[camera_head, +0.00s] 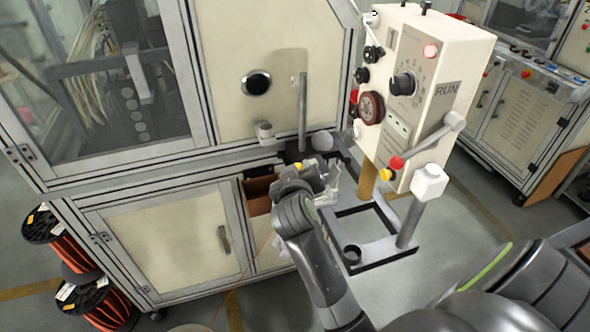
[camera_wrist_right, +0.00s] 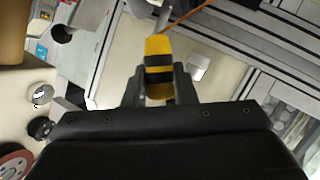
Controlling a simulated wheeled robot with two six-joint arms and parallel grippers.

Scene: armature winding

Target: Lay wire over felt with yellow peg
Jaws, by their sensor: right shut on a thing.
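My right gripper (camera_head: 322,184) is in front of the machine, left of the control box. In the right wrist view its two fingers (camera_wrist_right: 158,88) are shut on the yellow peg (camera_wrist_right: 158,50), which has black bands and sticks out beyond the fingertips. In the head view a small yellow part of the peg (camera_head: 300,169) shows at the gripper. A thin orange wire (camera_wrist_right: 188,16) runs from near the peg's tip to the upper right. A faint orange line, likely the wire (camera_head: 262,248), runs down to the floor in the head view. I cannot make out the felt. My left gripper is out of view.
The cream control box (camera_head: 425,85) with dials and a red-and-yellow-knobbed lever stands to the right. A black-and-grey stand frame (camera_head: 375,258) is below it. An open brown drawer (camera_head: 257,195) is left of the gripper. Orange wire spools (camera_head: 50,240) stand at the far left.

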